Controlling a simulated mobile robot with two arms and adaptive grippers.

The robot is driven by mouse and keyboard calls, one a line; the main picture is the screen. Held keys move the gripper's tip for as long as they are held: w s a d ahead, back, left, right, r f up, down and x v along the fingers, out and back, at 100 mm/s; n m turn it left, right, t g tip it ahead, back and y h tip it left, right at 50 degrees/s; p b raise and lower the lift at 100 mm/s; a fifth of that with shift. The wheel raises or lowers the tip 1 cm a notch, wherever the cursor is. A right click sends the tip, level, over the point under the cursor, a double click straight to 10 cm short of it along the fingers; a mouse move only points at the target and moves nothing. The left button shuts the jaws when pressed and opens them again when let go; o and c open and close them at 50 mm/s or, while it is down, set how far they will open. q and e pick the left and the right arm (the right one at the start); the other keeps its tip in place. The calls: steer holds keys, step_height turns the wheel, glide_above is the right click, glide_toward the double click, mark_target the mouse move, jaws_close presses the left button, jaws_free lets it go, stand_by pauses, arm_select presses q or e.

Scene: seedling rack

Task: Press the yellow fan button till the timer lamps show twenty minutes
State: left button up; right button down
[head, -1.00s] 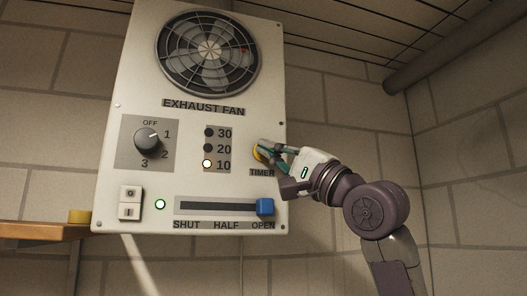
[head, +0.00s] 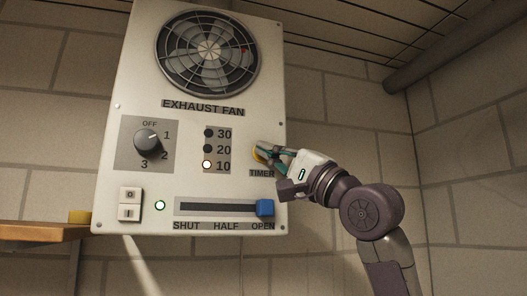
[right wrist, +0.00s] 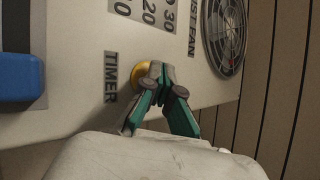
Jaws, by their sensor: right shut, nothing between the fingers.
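The yellow timer button (head: 257,155) is on the right side of the exhaust fan panel (head: 190,185), above the word TIMER. My right gripper (head: 262,148) is shut and empty, with its fingertips at the button, partly covering it. In the right wrist view the yellow button (right wrist: 139,74) shows beside the fingertips (right wrist: 156,72); I cannot tell whether it is pushed in. The timer lamp beside 10 (head: 207,164) is lit. The lamps beside 20 (head: 208,149) and 30 (head: 208,133) are dark. My left gripper is not in view.
A speed knob (head: 147,140), a rocker switch (head: 130,204), a lit green lamp (head: 160,205) and a blue slider (head: 265,207) at OPEN share the panel. The fan grille (head: 209,52) is above. A wooden shelf (head: 40,232) is at left. Space right of my arm is clear.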

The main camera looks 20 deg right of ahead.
steer(key=shift+s, duration=0.1)
steer(key=shift+s+f+b, duration=0.15)
steer(key=shift+s+b, duration=0.2)
steer(key=shift+b, duration=0.05)
steer(key=shift+s, duration=0.3)
steer(key=s+b, duration=0.2)
steer(key=s, duration=0.3)
steer(key=shift+d+b, duration=0.1)
steer(key=shift+b, duration=0.2)
